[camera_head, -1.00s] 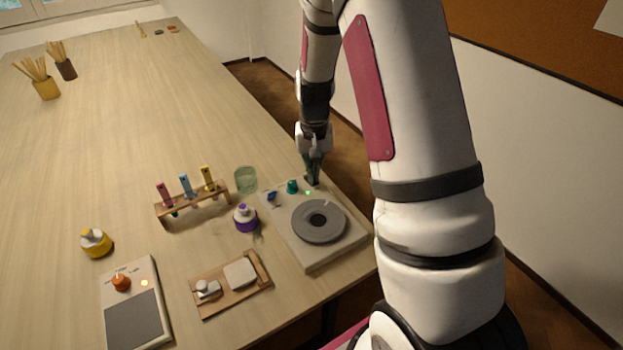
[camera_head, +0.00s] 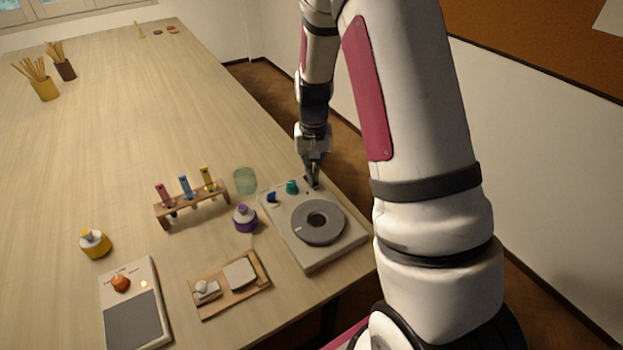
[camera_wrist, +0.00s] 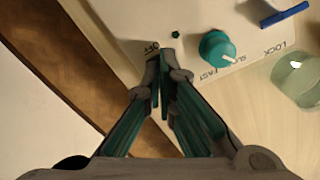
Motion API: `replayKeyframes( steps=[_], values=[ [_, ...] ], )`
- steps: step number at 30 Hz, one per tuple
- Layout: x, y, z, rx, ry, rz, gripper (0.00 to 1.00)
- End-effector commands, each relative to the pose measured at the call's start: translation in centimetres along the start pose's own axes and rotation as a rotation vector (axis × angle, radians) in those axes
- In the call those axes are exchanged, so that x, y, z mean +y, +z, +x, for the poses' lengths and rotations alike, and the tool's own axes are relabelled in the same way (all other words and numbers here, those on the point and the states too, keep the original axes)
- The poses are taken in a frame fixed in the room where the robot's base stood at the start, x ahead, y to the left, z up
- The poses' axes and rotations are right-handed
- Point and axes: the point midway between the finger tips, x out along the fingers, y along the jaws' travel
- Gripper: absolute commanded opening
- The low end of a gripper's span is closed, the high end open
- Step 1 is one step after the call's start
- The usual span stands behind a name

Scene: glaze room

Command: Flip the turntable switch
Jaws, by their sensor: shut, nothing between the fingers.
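The turntable (camera_head: 338,249) is a pale box with a grey round wheel (camera_head: 318,222) at the table's right edge. The wheel shows a pale mark on its left. My gripper (camera_head: 314,184) is shut and empty, pointing down at the box's back right corner. In the wrist view its fingertips (camera_wrist: 166,62) are beside an "OFF" label. The switch itself is hidden by the fingers, and I cannot tell whether they touch it. A small indicator lamp (camera_wrist: 175,34) near them is dark. A teal knob (camera_wrist: 216,48), marked "SLOW" and "FAST", and a blue lever (camera_wrist: 285,14), marked "LOCK", are close by.
A green glass jar (camera_head: 245,180) and a purple-capped bottle (camera_head: 245,219) stand left of the turntable. Further left are a rack with tubes (camera_head: 193,205), a wooden tray (camera_head: 264,279) and a device with an orange knob (camera_head: 135,318). The table's far middle is clear.

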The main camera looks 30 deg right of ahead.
Motion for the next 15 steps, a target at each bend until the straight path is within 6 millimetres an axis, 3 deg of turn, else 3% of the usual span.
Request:
replayKeyframes(
  steps=[15],
  values=[
    [0.0, 0.1, -4.0, 0.002, -0.001, 0.000, 0.00]
  ],
)
